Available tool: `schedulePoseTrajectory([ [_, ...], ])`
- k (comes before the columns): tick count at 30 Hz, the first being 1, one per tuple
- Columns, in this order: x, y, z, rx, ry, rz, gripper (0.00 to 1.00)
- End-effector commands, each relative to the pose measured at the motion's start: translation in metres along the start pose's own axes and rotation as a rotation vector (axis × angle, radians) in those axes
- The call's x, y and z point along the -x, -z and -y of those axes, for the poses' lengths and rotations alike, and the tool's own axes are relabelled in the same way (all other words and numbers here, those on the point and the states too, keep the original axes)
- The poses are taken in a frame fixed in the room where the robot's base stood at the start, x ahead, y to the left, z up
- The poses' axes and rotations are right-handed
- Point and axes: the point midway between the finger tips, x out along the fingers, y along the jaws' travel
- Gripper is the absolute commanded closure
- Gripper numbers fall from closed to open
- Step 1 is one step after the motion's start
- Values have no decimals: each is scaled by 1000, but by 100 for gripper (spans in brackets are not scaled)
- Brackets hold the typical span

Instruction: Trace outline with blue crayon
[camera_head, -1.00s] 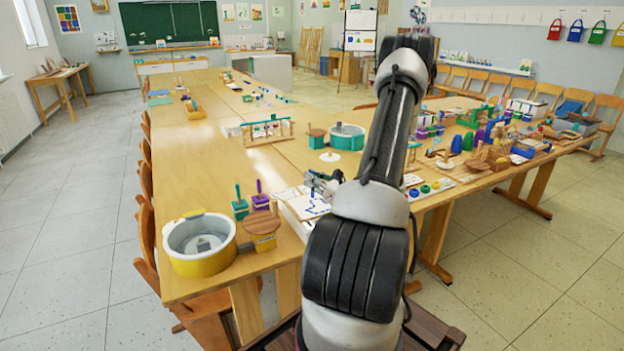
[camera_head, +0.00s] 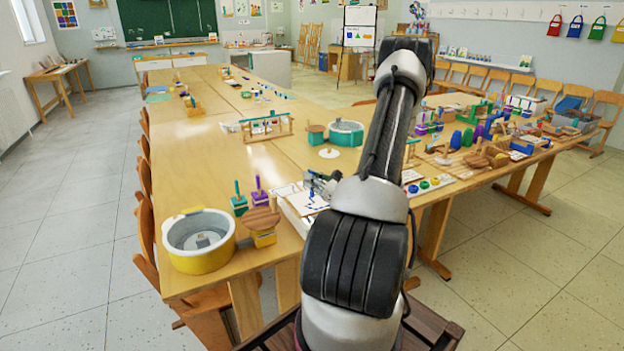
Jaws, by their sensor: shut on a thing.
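My gripper (camera_head: 321,186) is over the near part of the long table, mostly behind my own arm. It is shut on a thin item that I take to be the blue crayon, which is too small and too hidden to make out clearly. Below it and to its left lies a white sheet (camera_head: 304,203) with blue marks on it. The gripper's tip is just above or at the sheet's right part; I cannot tell whether the crayon touches the paper.
A yellow round tub (camera_head: 200,256) stands at the table's near left corner. Green and purple holders (camera_head: 240,204) and a wooden round-topped stand (camera_head: 262,221) are left of the sheet. A teal drum (camera_head: 346,133) stands behind. The wooden table (camera_head: 190,160) has bare room further back.

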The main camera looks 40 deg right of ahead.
Motion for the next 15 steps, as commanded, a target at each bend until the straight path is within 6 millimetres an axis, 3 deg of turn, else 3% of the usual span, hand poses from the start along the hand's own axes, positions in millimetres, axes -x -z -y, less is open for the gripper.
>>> schedulePoseTrajectory([
  [15, 0, 11, 0, -1, 0, 0, 100],
])
